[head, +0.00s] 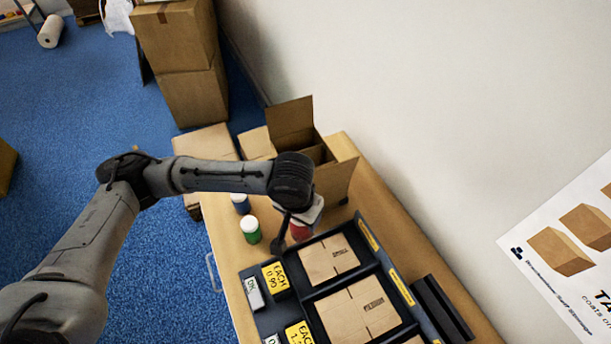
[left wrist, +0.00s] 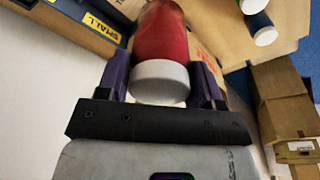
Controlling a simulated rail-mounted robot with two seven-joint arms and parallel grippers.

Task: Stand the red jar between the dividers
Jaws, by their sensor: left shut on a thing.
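A red jar (left wrist: 162,32) with a white lid (left wrist: 160,78) is between the two dark fingers of my left gripper (left wrist: 163,88), which is shut on it near the lid. In the head view the red jar (head: 300,232) shows only in part below my left gripper (head: 299,222), between the open carton and the dark tray. An open brown carton (head: 338,180) stands on the table behind the gripper. Its flaps are up and cardboard dividers (head: 316,153) show inside; my arm hides part of it. My right gripper is in neither view.
A green jar (head: 250,232) and a blue jar (head: 241,204), both white-capped, stand at the table's left edge. A dark tray (head: 299,275) with flat cartons and price labels fills the near table. Stacked cartons (head: 190,70) stand on the floor behind; a wall (head: 430,100) borders the right.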

